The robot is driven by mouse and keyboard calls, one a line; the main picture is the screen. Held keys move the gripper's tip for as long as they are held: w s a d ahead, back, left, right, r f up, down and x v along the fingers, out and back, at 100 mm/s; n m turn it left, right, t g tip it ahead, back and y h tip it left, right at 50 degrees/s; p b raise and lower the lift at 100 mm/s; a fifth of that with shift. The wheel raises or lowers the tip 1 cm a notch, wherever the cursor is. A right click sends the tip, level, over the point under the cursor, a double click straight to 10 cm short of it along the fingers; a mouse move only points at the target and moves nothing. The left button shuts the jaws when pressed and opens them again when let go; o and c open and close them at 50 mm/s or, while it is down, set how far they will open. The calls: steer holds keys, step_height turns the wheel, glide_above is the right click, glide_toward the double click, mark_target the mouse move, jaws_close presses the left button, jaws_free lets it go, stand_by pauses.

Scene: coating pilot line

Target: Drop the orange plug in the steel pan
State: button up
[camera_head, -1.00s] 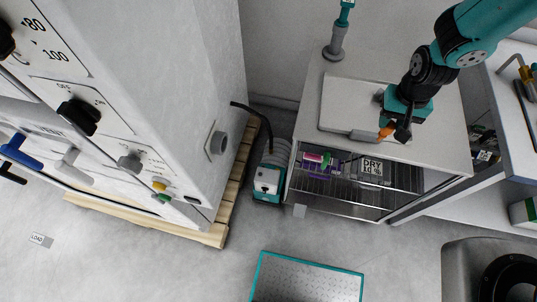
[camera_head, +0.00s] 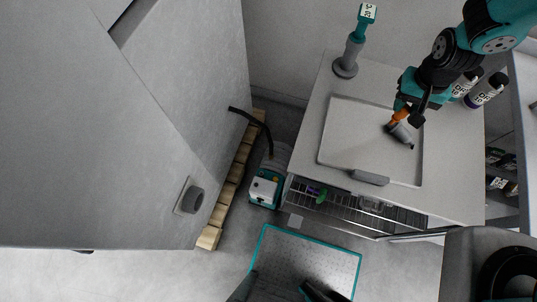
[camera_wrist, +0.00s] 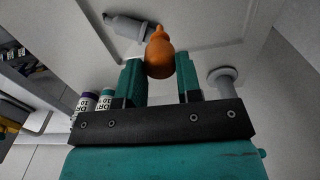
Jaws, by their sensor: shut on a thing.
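The orange plug (camera_wrist: 160,52), rounded with a narrow tip, sits between the two teal fingers of my gripper (camera_wrist: 160,70) in the wrist view. My gripper is shut on it. In the head view the plug (camera_head: 402,115) shows below my gripper (camera_head: 409,109), over a pale shallow rectangular pan (camera_head: 350,130) on the bench. I cannot tell from its colour whether this pan is steel. A grey cylindrical piece (camera_head: 402,133) shows just beyond the plug, also in the wrist view (camera_wrist: 128,27). I cannot tell whether they touch.
A grey stand with a teal top (camera_head: 347,66) is at the bench's back left. Labelled bottles (camera_head: 487,89) stand at the right. Wire shelves (camera_head: 350,207) are under the bench top. A teal-edged metal plate (camera_head: 310,258) lies on the floor. A large grey cabinet (camera_head: 120,140) fills the left.

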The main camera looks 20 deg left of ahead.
mark_target(399, 115)
step_height(399, 115, down, 5)
steer(key=b, duration=0.3)
steer(key=o, duration=1.1)
steer(key=shift+r, duration=0.15)
step_height(399, 115, up, 17)
steer(key=b, duration=0.4)
steer(key=shift+r, duration=0.1)
